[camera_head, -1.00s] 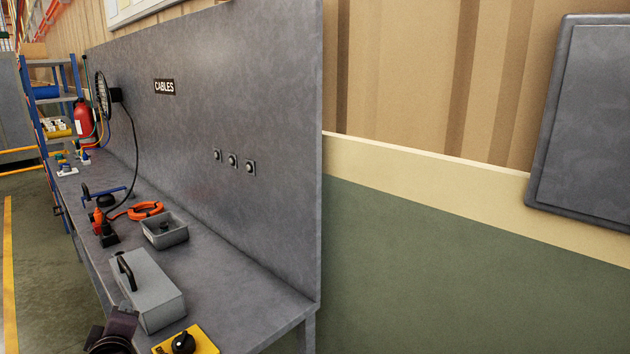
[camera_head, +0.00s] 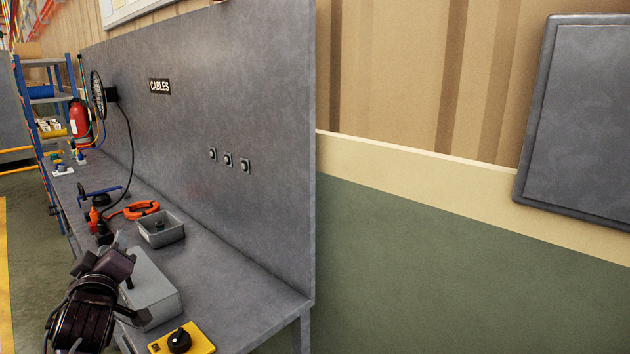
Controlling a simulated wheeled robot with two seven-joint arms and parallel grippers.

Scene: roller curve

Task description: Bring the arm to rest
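My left gripper (camera_head: 119,243) and its dark wrist reach in from the lower left, over the near left side of the workbench. My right arm and gripper do not show.
The bench (camera_head: 236,302) also carries a yellow plate with a black knob (camera_head: 200,344), a grey bin (camera_head: 170,237) and an orange cable coil (camera_head: 141,210). A grey back panel (camera_head: 230,90) rises behind.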

